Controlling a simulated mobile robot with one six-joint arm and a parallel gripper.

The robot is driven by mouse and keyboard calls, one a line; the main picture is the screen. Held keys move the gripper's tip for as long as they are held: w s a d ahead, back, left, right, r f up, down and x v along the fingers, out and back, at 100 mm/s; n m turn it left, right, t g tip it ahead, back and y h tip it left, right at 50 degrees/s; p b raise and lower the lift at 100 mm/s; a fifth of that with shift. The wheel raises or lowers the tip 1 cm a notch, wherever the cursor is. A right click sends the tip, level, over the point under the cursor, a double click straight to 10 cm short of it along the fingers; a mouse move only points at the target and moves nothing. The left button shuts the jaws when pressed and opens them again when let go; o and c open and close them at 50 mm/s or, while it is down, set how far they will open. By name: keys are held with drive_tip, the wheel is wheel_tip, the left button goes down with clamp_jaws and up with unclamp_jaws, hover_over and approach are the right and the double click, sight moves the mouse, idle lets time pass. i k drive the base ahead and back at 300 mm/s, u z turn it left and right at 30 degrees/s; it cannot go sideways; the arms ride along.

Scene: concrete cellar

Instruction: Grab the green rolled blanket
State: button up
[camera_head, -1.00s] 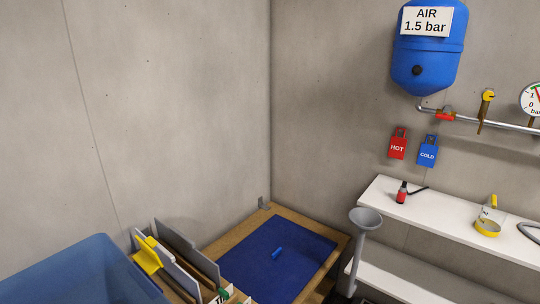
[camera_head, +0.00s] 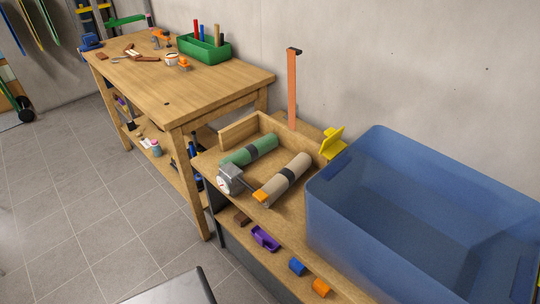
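The green rolled blanket (camera_head: 239,156) lies on the top of a low wooden shelf unit, with a dark band around its middle. A beige rolled blanket (camera_head: 278,188) with a dark band lies beside it, on the right and nearer. A grey box-shaped device with a round white dial (camera_head: 230,180) sits at the near left end of the rolls and hides a little of the green one. A low wooden board (camera_head: 239,131) stands behind the green roll. My gripper is not in view.
A large blue bin (camera_head: 331,217) stands right of the rolls, with a yellow clip-like piece (camera_head: 332,143) by its corner. An upright orange bar (camera_head: 292,88) rises behind. A wooden workbench (camera_head: 178,86) with tools stands left. Tiled floor (camera_head: 85,215) is open at left.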

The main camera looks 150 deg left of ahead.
sight(248, 154)
drive_tip(key=u, duration=0.25)
drive_tip(key=k, duration=0.2)
drive_tip(key=z, duration=2.7)
drive_tip(key=k, duration=0.15)
drive_tip(key=z, duration=2.05)
drive_tip(key=k, duration=0.5)
drive_tip(key=z, duration=0.7)
